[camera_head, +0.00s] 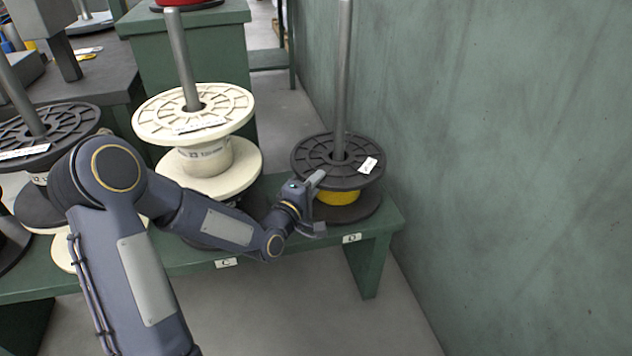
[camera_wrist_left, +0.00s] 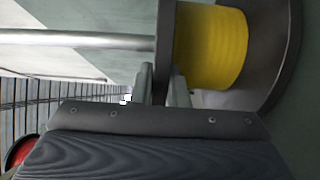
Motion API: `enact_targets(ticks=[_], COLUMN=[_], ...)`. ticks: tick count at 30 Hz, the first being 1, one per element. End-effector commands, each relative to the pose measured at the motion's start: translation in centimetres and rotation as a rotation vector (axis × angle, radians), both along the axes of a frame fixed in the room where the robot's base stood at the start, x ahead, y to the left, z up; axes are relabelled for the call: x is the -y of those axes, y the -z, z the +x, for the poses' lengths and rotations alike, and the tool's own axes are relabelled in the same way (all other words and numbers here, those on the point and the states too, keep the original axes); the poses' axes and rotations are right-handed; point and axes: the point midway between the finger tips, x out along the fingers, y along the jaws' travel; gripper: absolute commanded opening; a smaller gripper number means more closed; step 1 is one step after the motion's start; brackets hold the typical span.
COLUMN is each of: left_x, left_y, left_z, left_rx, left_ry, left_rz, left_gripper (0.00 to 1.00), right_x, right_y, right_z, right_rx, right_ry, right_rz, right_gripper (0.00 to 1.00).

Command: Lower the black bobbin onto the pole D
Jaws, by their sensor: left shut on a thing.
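The black bobbin (camera_head: 312,158) has a ribbed top flange with a white tag and a yellow winding. It is around pole D (camera_head: 343,80), which passes through its centre hole and stands well above it. My left gripper (camera_head: 316,181) is shut on the near left edge of its top flange. In the left wrist view, the two fingers (camera_wrist_left: 162,84) pinch the rim of the black bobbin (camera_wrist_left: 167,35), with the yellow winding beside it. The bobbin looks level and low, close to the bench; I cannot tell whether it touches. My right gripper is not in view.
The green bench (camera_head: 385,222) carries labels C (camera_head: 226,263) and D (camera_head: 352,238). A cream spool (camera_head: 240,110) sits on the neighbouring pole (camera_head: 181,60), close to my left arm. Another black-topped spool (camera_head: 75,115) is at the left. A green wall (camera_head: 510,150) stands at the right.

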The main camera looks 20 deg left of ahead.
Motion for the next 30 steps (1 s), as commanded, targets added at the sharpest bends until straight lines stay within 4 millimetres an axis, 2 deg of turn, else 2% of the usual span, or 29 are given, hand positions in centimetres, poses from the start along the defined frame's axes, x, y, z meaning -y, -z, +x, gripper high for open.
enact_targets(ticks=[13, 14, 19, 30], left_x=[0.0, 0.0, 0.0, -0.2], left_y=[0.0, 0.0, 0.1, 0.7], left_z=[0.1, 0.1, 0.0, -0.7], left_rx=[0.015, 0.015, 0.011, -0.007], left_ry=[0.0, 0.0, 0.0, 0.0], left_rz=[0.0, 0.0, 0.0, 0.0], left_gripper=[0.0, 0.15, 0.37, 0.39], right_x=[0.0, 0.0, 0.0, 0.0], right_y=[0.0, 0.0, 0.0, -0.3], right_z=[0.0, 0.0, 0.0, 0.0], right_rx=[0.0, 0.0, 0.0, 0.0], right_ry=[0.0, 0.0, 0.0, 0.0], right_rz=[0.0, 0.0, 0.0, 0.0], right_gripper=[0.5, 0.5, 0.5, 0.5])
